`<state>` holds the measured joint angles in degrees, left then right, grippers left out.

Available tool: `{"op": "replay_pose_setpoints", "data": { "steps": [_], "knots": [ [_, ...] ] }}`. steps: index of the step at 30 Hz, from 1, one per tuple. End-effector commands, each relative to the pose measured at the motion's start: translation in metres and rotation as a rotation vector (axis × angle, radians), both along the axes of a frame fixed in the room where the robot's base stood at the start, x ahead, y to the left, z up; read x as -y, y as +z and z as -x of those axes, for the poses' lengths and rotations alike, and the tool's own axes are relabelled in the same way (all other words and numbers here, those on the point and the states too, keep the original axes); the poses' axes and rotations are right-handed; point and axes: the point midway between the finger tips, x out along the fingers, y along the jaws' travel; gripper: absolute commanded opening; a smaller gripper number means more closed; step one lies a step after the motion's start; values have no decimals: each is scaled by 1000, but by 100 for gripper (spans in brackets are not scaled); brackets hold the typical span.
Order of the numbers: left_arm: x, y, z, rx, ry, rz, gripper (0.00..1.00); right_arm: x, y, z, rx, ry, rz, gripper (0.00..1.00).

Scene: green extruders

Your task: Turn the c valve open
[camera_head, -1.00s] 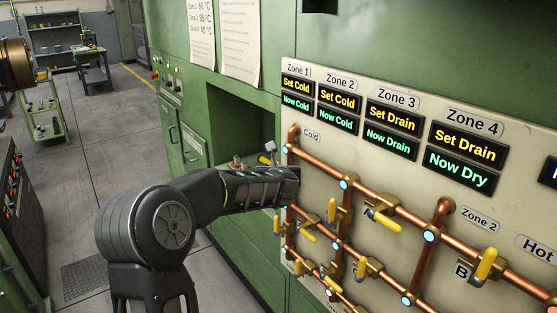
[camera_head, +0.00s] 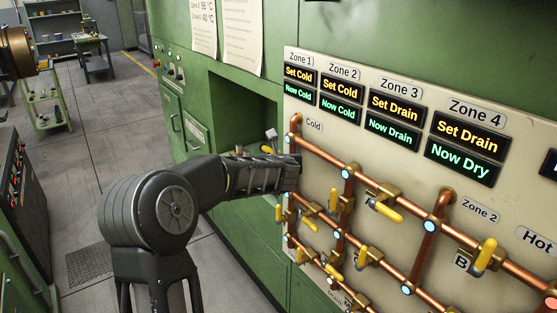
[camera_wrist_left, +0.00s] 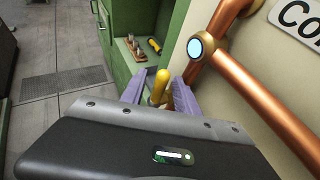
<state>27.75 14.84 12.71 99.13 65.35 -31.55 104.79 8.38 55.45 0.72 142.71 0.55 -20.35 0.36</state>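A cream panel (camera_head: 316,130) carries copper pipes with several yellow valve handles. Handles show at the centre (camera_head: 384,210), at the right (camera_head: 485,254) and at the left edge (camera_head: 279,212). I cannot read a C label beside any handle. My left arm reaches in from the left to the panel's left edge, and its fingertips are hidden in the head view. In the left wrist view the left gripper (camera_wrist_left: 167,92) has its two purple fingers apart, with a yellow handle (camera_wrist_left: 160,86) between them. Contact with the handle cannot be told. My right gripper is not in view.
Copper pipe (camera_wrist_left: 262,100) and a blue-lit joint (camera_wrist_left: 196,48) lie close right of the left gripper. A green recess (camera_head: 240,115) opens beside the panel, with small tools inside. Zone displays (camera_head: 465,138) sit above the pipes.

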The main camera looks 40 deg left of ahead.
Motion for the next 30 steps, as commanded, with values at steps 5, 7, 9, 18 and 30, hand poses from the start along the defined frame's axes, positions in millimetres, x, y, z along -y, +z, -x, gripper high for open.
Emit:
{"op": "replay_pose_setpoints", "data": {
  "steps": [5, 7, 9, 18, 30],
  "knots": [
    [11, 7, 14, 3, -1, -3, 37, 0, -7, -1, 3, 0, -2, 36],
    [18, 12, 22, 3, -1, -2, 37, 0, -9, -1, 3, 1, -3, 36],
    [25, 16, 31, 3, -1, -2, 37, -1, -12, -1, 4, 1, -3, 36],
    [44, 29, 54, 1, 0, -1, 37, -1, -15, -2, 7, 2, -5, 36],
    [44, 29, 54, 0, 0, 0, 37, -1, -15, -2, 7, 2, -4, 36]
  ]
}}
